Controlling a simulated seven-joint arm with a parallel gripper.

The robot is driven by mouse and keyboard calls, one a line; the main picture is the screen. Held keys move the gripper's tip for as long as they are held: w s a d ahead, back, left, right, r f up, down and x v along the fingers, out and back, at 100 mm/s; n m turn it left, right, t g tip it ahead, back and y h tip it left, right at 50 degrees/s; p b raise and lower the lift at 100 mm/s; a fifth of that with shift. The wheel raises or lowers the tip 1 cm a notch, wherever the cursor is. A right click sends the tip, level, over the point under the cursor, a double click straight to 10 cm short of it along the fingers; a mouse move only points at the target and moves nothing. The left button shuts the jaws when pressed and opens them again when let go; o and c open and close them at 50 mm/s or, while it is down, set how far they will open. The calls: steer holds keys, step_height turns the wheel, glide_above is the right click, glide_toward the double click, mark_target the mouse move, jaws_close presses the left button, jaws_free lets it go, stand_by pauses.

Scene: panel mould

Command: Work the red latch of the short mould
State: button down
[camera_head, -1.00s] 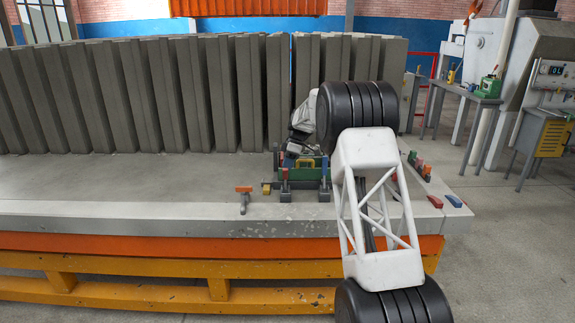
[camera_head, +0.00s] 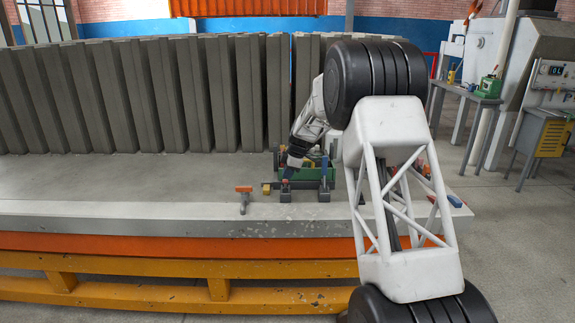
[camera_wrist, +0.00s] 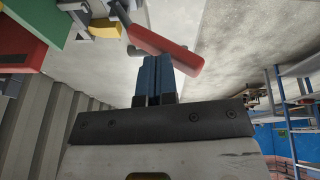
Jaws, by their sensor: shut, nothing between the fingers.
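The short mould (camera_head: 312,172), a low green box with yellow parts inside, sits near the front edge of the bench; its green wall also shows in the wrist view (camera_wrist: 52,15). My gripper (camera_head: 287,175) points down at the mould's front left. In the wrist view its blue fingers (camera_wrist: 156,68) are together, with nothing between them. The red latch handle (camera_wrist: 166,50) lies slantwise right at the fingertips; I cannot tell whether they touch it.
Grey panels (camera_head: 180,95) stand in a row behind. The bench top (camera_head: 110,180) is clear at left. A blue piece (camera_head: 455,201) lies near the right edge.

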steer(key=shift+s+f+n+t, duration=0.15)
steer(key=shift+s+f+t, duration=0.55)
steer(key=shift+s+t, duration=0.2)
steer(key=shift+s+f+n+t, duration=0.15)
steer(key=shift+s+f+t, duration=0.55)
steer(key=shift+s+t, duration=0.15)
steer(key=shift+s+f, duration=0.4)
steer(key=shift+f, duration=0.25)
steer(key=shift+s+f, duration=0.35)
steer(key=shift+f, duration=0.25)
steer(key=shift+f, duration=0.1)
steer(key=a+v, duration=0.1)
steer(key=v, duration=1.2)
steer(key=shift+s+r, duration=0.3)
steer(key=shift+s, duration=0.1)
